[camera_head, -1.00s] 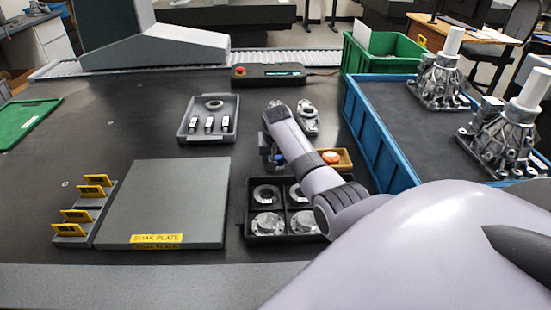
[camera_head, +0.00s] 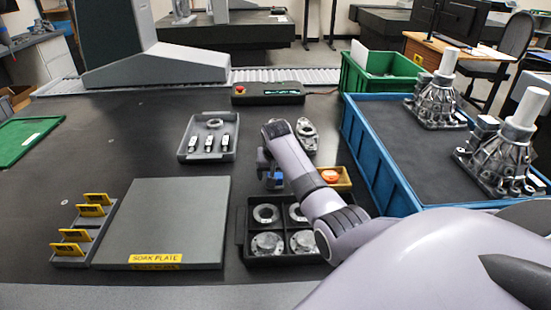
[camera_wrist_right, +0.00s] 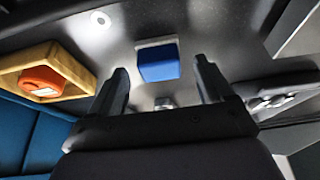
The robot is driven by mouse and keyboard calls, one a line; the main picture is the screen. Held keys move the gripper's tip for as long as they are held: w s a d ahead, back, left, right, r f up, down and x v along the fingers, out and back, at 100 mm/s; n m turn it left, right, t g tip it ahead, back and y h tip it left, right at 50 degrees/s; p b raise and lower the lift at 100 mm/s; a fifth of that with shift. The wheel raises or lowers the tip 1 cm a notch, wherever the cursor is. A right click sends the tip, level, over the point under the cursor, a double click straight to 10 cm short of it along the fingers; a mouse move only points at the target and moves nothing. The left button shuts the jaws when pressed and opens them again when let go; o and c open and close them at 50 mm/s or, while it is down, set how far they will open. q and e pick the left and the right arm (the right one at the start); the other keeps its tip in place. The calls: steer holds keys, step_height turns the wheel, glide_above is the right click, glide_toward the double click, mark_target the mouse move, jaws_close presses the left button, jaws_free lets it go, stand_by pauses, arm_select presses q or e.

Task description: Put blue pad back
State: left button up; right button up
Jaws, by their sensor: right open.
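The blue pad (camera_wrist_right: 158,62) is a small blue block with a paler edge, lying on the dark table in the right wrist view. It also shows in the head view as a small blue patch (camera_head: 276,181), partly hidden by my right gripper. My right gripper (camera_head: 267,167) is low over the table, behind the dark tray of metal parts. In the wrist view its two fingers (camera_wrist_right: 160,74) are spread, with the blue pad between and just beyond the tips. Whether they touch it cannot be told. My left gripper is not in view.
A yellow wooden tray (camera_head: 344,185) with an orange item stands right of the gripper, beside a blue-walled bin (camera_head: 376,150). A dark tray (camera_head: 243,247) of metal rings lies in front. A grey tray (camera_head: 185,151) and soak plate (camera_head: 165,220) are left.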

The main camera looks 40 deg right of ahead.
steer(key=p+v, duration=0.1)
steer(key=v, duration=0.9)
steer(key=shift+p, duration=0.3)
steer(key=shift+w, duration=0.1)
